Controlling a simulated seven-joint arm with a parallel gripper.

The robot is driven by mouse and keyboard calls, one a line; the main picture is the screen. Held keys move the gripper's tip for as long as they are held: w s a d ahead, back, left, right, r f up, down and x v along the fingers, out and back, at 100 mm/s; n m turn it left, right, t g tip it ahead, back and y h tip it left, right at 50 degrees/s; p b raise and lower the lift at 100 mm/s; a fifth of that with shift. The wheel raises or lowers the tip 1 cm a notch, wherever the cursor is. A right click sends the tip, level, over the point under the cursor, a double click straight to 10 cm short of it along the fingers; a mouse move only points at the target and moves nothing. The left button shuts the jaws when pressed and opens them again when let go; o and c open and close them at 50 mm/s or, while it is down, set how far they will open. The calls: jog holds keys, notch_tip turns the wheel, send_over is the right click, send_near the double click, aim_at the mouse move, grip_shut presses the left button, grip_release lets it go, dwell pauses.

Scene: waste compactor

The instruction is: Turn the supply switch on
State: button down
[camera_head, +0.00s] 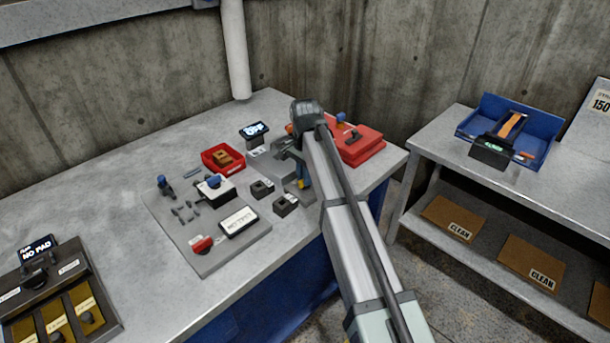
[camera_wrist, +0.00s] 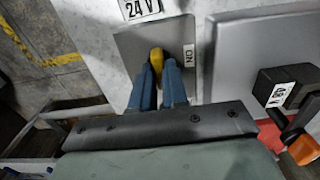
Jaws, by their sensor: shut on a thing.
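The supply switch has a yellow lever (camera_wrist: 156,55) on a grey plate (camera_wrist: 128,48), seen in the wrist view. An ON label (camera_wrist: 189,54) is on the plate to the right of the lever. My gripper (camera_wrist: 158,68) has its two blue fingers closed on the yellow lever, one on each side. The fingers hide the lever's lower part. In the head view my gripper (camera_head: 303,184) is low at the bench's right part, and my arm hides most of the switch plate.
A 24 V label (camera_wrist: 141,8) lies beyond the plate. A black 48 V block (camera_wrist: 285,88) with an orange knob (camera_wrist: 303,148) is to the right. In the head view, a red case (camera_head: 362,148) lies behind my arm and a red tray (camera_head: 222,160) to the left.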

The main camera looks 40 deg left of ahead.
jog(key=shift+n, duration=0.4)
jog(key=n, duration=0.8)
jog(key=shift+n, duration=0.3)
jog(key=n, duration=0.4)
jog(key=shift+n, duration=2.2)
jog(key=c, duration=1.1)
grip_release()
jog(key=shift+c, duration=0.2)
